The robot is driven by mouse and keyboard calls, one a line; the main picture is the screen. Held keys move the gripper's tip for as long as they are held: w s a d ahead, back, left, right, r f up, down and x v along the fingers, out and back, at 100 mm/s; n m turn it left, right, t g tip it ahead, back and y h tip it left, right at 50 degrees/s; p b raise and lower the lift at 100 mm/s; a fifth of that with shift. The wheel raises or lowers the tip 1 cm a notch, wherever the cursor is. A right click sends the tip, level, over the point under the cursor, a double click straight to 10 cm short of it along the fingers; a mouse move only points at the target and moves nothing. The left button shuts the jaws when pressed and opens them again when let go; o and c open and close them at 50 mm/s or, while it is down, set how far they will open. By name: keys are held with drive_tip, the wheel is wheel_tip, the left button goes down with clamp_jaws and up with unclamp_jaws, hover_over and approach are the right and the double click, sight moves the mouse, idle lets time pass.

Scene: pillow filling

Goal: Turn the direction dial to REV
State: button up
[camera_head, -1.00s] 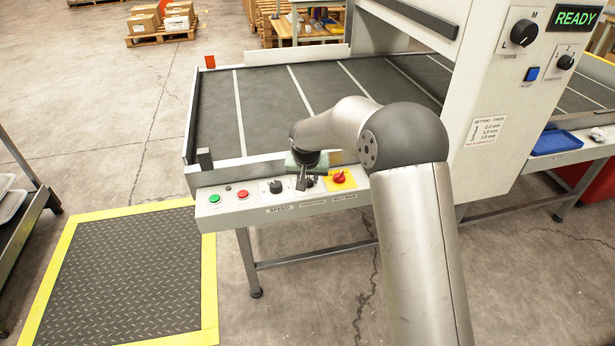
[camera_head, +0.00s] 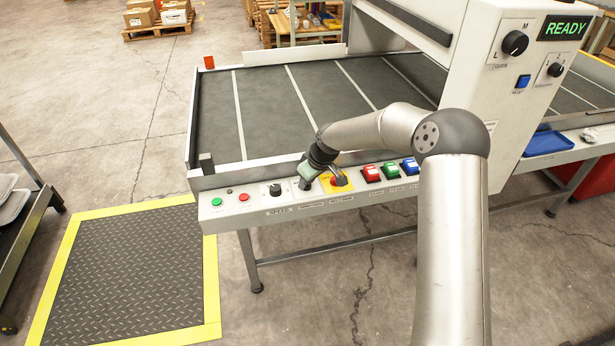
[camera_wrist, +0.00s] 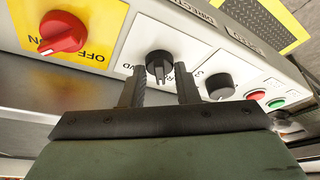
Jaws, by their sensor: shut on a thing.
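The black direction dial (camera_wrist: 160,66) sits on a white plate in the wrist view, with partly covered lettering on both sides. My gripper (camera_wrist: 159,82) has one finger on each side of the dial and is shut on it. The dial's ridge runs nearly upright in that picture; which label it points to I cannot tell. In the head view my gripper (camera_head: 306,184) is down at the control panel (camera_head: 255,216), between the speed knob and the red rotary switch, and hides the dial.
The black speed knob (camera_head: 275,189) and the red rotary switch (camera_head: 339,180) on its yellow plate flank the dial closely. Green (camera_head: 217,201) and red (camera_head: 243,197) buttons are at the panel's left. Red (camera_head: 371,173), green (camera_head: 391,171) and blue (camera_head: 410,166) square buttons are at its right.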

drive_tip(key=shift+n, duration=0.6)
drive_tip(key=shift+g, duration=0.3)
drive_tip(key=o, duration=1)
drive_tip(key=shift+c, duration=0.2)
drive_tip(key=shift+d+r, duration=0.1)
drive_tip(key=v, duration=1.7)
drive_tip(key=shift+p, duration=0.4)
drive_tip(key=shift+d, duration=0.15)
